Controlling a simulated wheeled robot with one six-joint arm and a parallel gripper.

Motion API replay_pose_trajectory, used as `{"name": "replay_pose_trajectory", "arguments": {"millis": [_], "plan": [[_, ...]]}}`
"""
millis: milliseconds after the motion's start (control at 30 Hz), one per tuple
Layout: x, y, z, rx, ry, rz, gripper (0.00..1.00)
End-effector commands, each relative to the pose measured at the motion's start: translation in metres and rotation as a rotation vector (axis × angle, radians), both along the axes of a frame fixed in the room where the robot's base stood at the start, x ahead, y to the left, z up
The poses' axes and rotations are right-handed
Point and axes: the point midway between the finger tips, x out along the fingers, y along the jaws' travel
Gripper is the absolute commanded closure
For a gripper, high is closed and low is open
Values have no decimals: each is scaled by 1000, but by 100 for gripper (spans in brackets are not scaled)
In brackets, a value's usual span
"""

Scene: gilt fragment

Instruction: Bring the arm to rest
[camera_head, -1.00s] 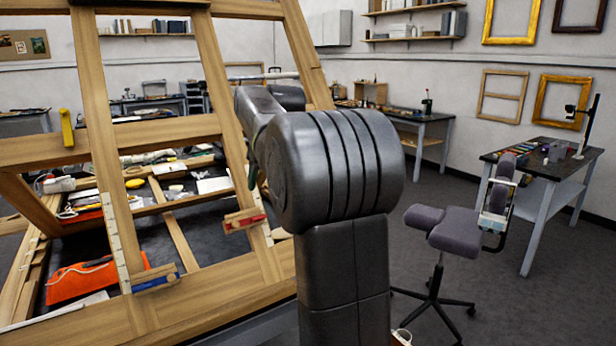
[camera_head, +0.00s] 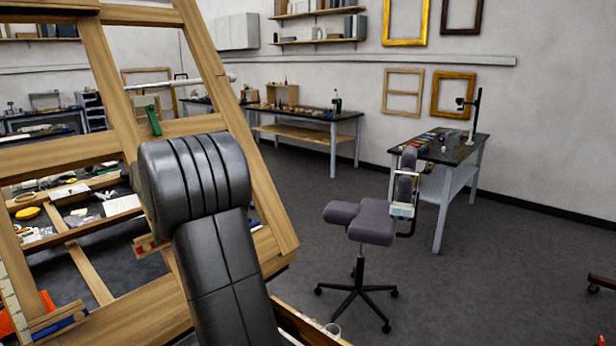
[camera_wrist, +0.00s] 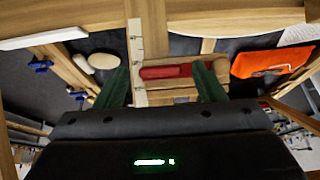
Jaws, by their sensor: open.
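My gripper (camera_wrist: 163,75) shows in the wrist view with its two dark green fingers apart and nothing held between them. In the head view, my dark grey arm (camera_head: 195,185) stands bent in front of the large wooden frame (camera_head: 265,185). The arm hides my gripper there.
A grey saddle chair (camera_head: 372,222) stands on open floor right of my arm. A dark-topped table (camera_head: 440,148) and a workbench (camera_head: 310,113) are farther back by the wall. An orange pouch (camera_wrist: 272,61) lies at the right in the wrist view. Floor at the right is mostly clear.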

Motion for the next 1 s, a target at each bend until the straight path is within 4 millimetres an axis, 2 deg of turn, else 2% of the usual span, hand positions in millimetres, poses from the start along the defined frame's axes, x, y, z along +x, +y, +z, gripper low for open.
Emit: {"name": "replay_pose_trajectory", "arguments": {"millis": [300,467,1000], "plan": [[-1,0,2,-1,-1,1,36],[-4,-5,13,3,-2,-1,36],[-32,-40,106,4,-3,-1,36]]}}
